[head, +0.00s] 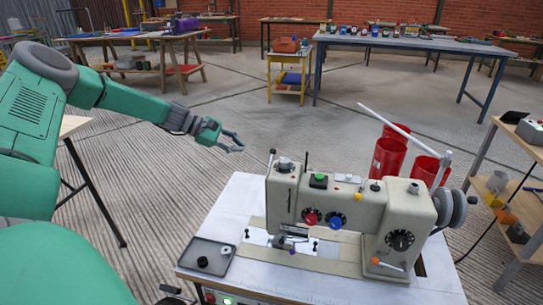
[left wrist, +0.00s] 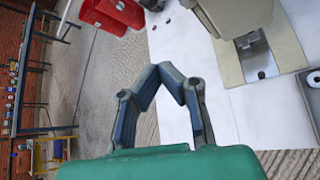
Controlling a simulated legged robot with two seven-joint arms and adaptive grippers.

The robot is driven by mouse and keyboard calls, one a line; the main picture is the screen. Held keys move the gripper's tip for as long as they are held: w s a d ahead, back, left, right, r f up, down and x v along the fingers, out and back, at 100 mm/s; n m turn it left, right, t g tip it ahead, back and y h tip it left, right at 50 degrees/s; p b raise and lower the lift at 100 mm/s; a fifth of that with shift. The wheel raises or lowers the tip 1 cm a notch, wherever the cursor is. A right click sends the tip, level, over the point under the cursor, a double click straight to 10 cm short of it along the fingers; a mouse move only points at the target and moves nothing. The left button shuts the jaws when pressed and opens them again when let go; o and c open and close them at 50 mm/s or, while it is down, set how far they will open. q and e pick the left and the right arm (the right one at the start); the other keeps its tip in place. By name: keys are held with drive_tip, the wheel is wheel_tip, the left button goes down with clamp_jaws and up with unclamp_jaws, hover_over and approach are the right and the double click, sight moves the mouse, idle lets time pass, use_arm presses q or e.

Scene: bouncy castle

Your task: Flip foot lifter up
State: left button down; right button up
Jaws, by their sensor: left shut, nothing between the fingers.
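A beige sewing machine (head: 340,205) stands on a white-topped table (head: 222,215). Its needle and presser foot area (head: 285,240) is at the left end, above the metal plate. A small orange-tipped lever (head: 388,265) sits low on the column front; I cannot tell which part is the foot lifter. My left gripper (head: 236,142) is in the air left of and behind the machine, apart from it. In the left wrist view its fingers (left wrist: 166,72) meet at the tips, with nothing between them. Part of the machine (left wrist: 245,40) shows to their right. My right gripper is not in view.
A dark tray (head: 208,258) with small bobbins lies at the tabletop's left. Red cylinders (head: 388,155) stand behind the machine. A wooden shelf (head: 510,190) is at the right.

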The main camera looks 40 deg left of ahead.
use_arm(q)
drive_tip(key=w+d+f+b, duration=0.2)
drive_tip(key=w+d+b, duration=0.3)
drive_tip(key=d, duration=0.1)
drive_tip(key=shift+w+d+f+b, duration=0.2)
drive_tip(key=shift+d+f+b, duration=0.1)
drive_tip(key=shift+d+b, duration=0.1)
drive_tip(key=shift+d+r, duration=0.1)
idle(0.4)
drive_tip(key=shift+s+r, duration=0.1)
